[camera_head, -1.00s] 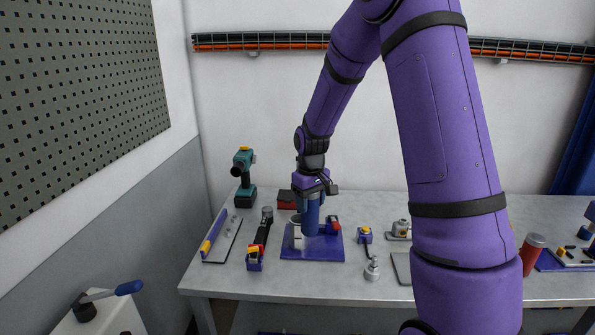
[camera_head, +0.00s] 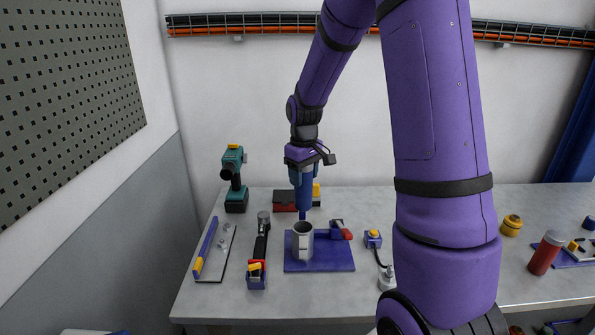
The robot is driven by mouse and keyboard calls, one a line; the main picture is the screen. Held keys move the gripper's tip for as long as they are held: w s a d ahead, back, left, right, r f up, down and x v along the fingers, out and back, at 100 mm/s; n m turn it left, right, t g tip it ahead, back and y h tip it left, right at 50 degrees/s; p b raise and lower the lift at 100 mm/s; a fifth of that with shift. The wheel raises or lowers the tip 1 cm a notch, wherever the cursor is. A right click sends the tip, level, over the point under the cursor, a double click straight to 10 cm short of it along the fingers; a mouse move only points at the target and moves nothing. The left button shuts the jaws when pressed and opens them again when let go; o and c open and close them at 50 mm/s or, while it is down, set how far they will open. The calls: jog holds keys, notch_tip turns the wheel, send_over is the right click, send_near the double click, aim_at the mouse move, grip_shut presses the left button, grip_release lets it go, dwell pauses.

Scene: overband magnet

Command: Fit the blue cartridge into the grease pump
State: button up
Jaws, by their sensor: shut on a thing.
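My gripper (camera_head: 302,165) is shut on the blue cartridge (camera_head: 303,190) and holds it upright, narrow tip down. The likely grease pump is an open-topped, pale metal cylinder (camera_head: 302,243) with a lever and red grip (camera_head: 345,234) beside it. It stands on a blue base plate (camera_head: 325,265) on the bench. The cartridge's tip shows just above the cylinder's rim in the picture. I cannot tell whether it is directly over the opening or a little behind it. The fingers are small and partly hidden.
A teal drill (camera_head: 234,180) stands at the back left. A long black tool (camera_head: 261,240) and a tray with a blue bar (camera_head: 205,248) lie left of the plate. A red-and-black box (camera_head: 284,200) is behind. A blue-yellow unit (camera_head: 373,239) sits right; my arm hides bench beyond it.

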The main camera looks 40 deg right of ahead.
aim_at(304, 192)
jog(key=shift+f, duration=0.1)
jog(key=shift+f, duration=2.75)
jog(key=shift+f, duration=5.05)
jog(key=o, duration=1.3)
jog(key=shift+c, duration=0.2)
